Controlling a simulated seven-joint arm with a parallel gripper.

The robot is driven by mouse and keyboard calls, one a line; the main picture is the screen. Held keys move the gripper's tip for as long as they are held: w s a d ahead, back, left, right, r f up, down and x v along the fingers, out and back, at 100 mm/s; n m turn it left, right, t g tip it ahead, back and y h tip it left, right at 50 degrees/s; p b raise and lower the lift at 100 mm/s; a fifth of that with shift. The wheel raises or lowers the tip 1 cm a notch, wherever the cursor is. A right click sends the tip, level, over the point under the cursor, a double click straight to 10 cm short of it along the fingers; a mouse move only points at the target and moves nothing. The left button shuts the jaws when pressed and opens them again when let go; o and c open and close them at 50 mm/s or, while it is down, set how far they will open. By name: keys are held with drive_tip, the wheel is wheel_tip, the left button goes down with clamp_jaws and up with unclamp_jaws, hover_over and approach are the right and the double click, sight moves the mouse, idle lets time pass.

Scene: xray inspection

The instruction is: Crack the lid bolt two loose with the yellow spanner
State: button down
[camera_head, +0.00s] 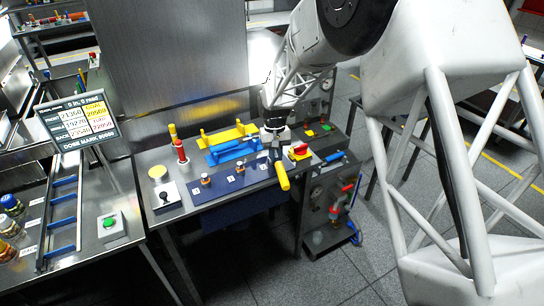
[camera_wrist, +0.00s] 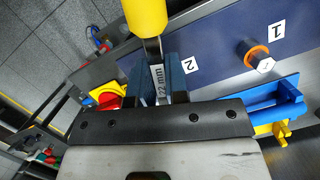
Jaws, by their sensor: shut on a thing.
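My gripper (camera_head: 274,146) is shut on the yellow spanner. The spanner's thick yellow handle (camera_head: 283,176) points toward the front edge of the bench. In the wrist view, the yellow handle (camera_wrist: 147,15) is at the top, and its metal shank marked "22 mm" (camera_wrist: 160,84) sits between the blue finger pads. The dark blue lid panel (camera_head: 222,187) lies on the bench. A label "2" (camera_wrist: 189,66) lies just beside my fingers. Bolt two and the spanner's head are hidden by my gripper. An orange-ringed bolt (camera_wrist: 257,57) beside label "1" (camera_wrist: 276,31) is in clear view.
A red button on a yellow box (camera_head: 299,151) is close right of my gripper. A red handle (camera_head: 182,151) and a black-handled switch (camera_head: 165,196) stand to the left.

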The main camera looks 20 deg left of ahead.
drive_tip(key=shift+r, duration=0.65)
drive_tip(key=w+d+f+m, duration=0.2)
drive_tip(key=w+d, duration=0.5)
drive_tip(key=d, duration=0.6)
drive_tip(key=w+d+f+m+y, duration=0.1)
drive_tip(key=w+d+m, duration=0.3)
drive_tip(key=d, duration=0.9)
drive_tip(key=w+d+f+m+y, duration=0.1)
drive_tip(key=w+d+f+m, duration=0.2)
drive_tip(key=w+d, duration=0.7)
drive_tip(key=d+f, duration=0.1)
drive_tip(key=d, duration=0.2)
drive_tip(key=shift+w+d, duration=0.35)
drive_tip(key=shift+w, duration=0.05)
drive_tip(key=shift+f, duration=0.1)
